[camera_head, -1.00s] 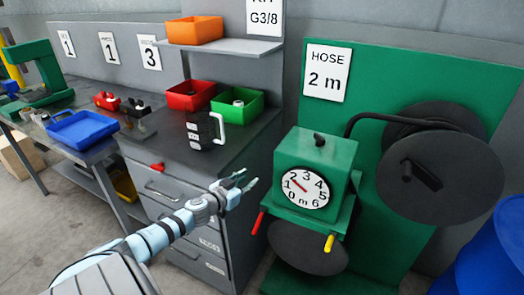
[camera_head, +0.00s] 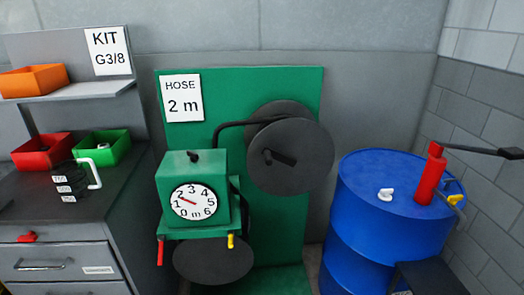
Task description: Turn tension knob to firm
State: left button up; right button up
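A green machine box (camera_head: 195,172) with a round white dial (camera_head: 194,202) stands in front of a green panel. The dial runs 0 to 6 m and its red needle sits near 1 to 2. A small black knob (camera_head: 193,155) sits on top of the box. A red-handled lever (camera_head: 160,252) and a yellow-handled lever (camera_head: 231,241) hang at the box's lower sides. Which part is the tension knob I cannot tell. Neither gripper shows in the head view now.
A black hose reel (camera_head: 290,157) is mounted on the green panel (camera_head: 240,90), beside a "HOSE 2 m" sign (camera_head: 183,98). A blue drum (camera_head: 385,215) with a red pump (camera_head: 431,175) stands right. A grey cabinet (camera_head: 65,232) with bins stands left.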

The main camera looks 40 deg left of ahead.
aim_at(194, 156)
jog(key=z, duration=1.3)
jog(key=k, duration=1.05)
jog(key=u, duration=1.75)
jog(key=i, duration=0.15)
jog(key=z, duration=0.25)
